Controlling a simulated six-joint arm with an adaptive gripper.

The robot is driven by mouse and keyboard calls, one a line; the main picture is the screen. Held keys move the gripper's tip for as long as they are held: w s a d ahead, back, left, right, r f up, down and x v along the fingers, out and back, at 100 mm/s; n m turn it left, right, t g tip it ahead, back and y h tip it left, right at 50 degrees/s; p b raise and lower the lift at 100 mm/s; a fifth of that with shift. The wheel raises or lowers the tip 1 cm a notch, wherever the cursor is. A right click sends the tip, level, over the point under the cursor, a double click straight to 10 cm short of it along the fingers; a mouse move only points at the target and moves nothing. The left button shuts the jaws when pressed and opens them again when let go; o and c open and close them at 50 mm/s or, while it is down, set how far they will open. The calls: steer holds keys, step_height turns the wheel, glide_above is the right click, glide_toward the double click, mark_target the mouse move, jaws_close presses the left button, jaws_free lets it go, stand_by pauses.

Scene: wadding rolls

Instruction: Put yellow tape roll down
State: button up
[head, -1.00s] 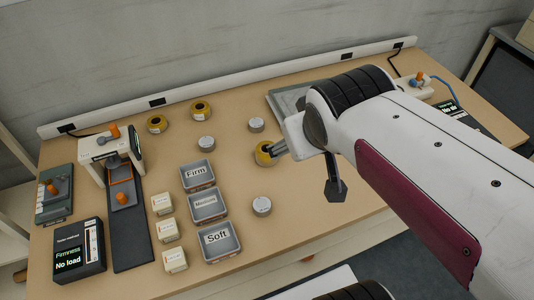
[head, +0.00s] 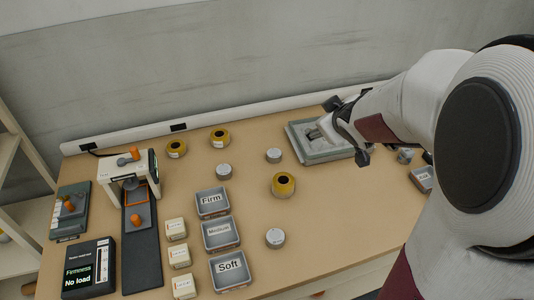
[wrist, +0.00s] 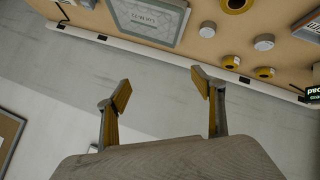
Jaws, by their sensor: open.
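A yellow tape roll (head: 283,184) stands flat on the table right of the labelled trays, with its dark hole facing up. Two more yellow rolls lie at the back, one at the left (head: 176,148) and one beside it (head: 219,137). The wrist view shows a yellow roll (wrist: 236,5) at its top edge and two smaller ones farther off. My gripper (wrist: 163,92) is open and empty, its fingers wide apart with the wall behind them. In the head view it is above the grey tray (head: 299,147) at the back right, away from the rolls.
Several white-grey rolls lie around, one near the front (head: 275,237). Bins marked Firm (head: 212,214), Medium (head: 221,248) and Soft (head: 231,284) stand in a column. A white press (head: 112,171) and a firmness display (head: 89,283) are at the left. The table's front middle is clear.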

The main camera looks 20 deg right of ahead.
steer(key=w+d+f+n+y, duration=0.1)
steer(key=w+f+n+y, duration=0.1)
steer(key=w+f, duration=0.25)
steer(key=n+y, duration=0.3)
steer(key=y, duration=0.7)
glide_toward(288, 182)
steer(key=x, duration=0.4)
steer(key=shift+w+d+f, duration=0.15)
steer(key=shift+w+d, duration=0.1)
steer(key=shift+d, duration=0.05)
steer(key=shift+s+a+f+y, duration=0.25)
steer(key=shift+s+y, duration=0.15)
steer(key=shift+s, duration=0.15)
steer(key=shift+x, duration=1.35)
steer(key=shift+w, duration=0.1)
steer(key=shift+w+r+x, duration=0.1)
steer(key=shift+r+x, duration=0.05)
steer(key=shift+x, duration=1.1)
steer(key=shift+w+r+x, duration=0.1)
steer(key=shift+x, duration=1.15)
